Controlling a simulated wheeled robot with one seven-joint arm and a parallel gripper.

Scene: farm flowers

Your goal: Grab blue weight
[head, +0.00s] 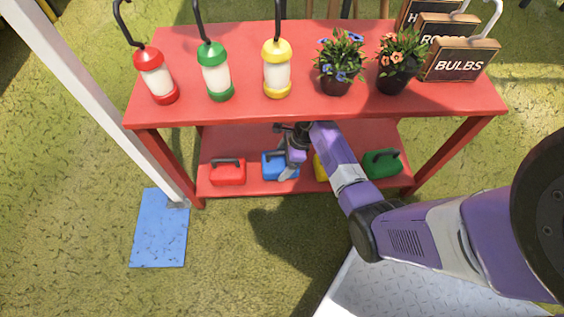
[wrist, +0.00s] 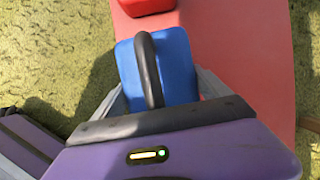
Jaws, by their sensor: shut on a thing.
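The blue weight (head: 273,166) is a blue block with a black handle on the lower shelf of the red table. In the wrist view the blue weight (wrist: 178,62) fills the space ahead of my gripper, its black handle arching over the top. My gripper (head: 284,172) reaches onto the lower shelf and is shut on the blue weight. In the wrist view the grey fingers of my gripper (wrist: 160,98) lie on either side of the block. My arm hides part of the shelf in the head view.
On the same lower shelf (head: 250,188) stand a red weight (head: 228,175) to the left, a partly hidden yellow weight (head: 320,168) and a green weight (head: 382,164) to the right. The tabletop (head: 300,106) above carries lanterns, potted flowers and signs. A blue mat (head: 160,232) lies on the grass.

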